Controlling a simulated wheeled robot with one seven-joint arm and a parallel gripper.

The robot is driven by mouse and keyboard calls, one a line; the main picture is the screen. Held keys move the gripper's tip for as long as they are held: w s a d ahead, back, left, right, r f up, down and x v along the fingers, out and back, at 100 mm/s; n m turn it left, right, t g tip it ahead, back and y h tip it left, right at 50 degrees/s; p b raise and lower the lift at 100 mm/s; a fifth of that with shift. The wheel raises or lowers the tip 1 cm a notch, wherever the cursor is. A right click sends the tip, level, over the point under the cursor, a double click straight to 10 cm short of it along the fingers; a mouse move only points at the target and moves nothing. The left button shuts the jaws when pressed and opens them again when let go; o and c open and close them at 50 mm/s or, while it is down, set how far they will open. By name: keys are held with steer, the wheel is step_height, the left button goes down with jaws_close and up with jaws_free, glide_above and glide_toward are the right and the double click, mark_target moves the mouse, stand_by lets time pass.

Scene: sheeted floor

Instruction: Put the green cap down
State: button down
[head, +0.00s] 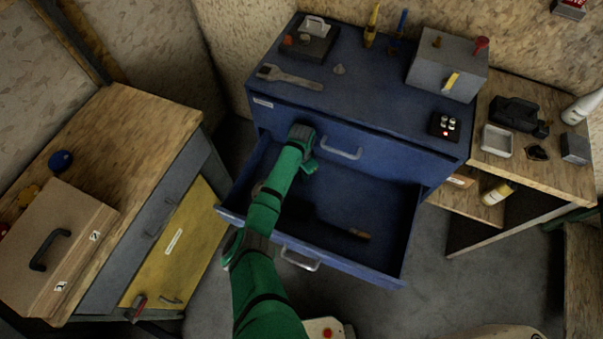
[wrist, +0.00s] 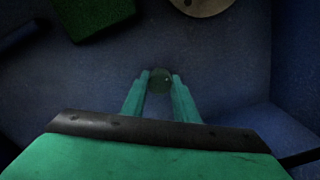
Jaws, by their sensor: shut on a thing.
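The green cap (wrist: 160,80) is a small, dark green round thing between my fingertips in the wrist view. My gripper (wrist: 160,84) is shut on it. Below it is the dark blue floor of the open drawer (head: 390,215); I cannot tell whether the cap touches it. In the head view my arm reaches over the drawer, with my gripper near its back left part. The cap does not show clearly in the head view.
A green block (wrist: 92,14) and a pale disc (wrist: 202,4) lie farther up in the wrist view. The drawer's right side looks clear. The blue cabinet top (head: 375,95) carries several things.

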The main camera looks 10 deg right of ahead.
steer(key=shift+f, duration=0.1)
steer(key=c, duration=1.4)
jaws_free()
step_height(320, 180, up, 12)
steer(key=shift+r, duration=0.15)
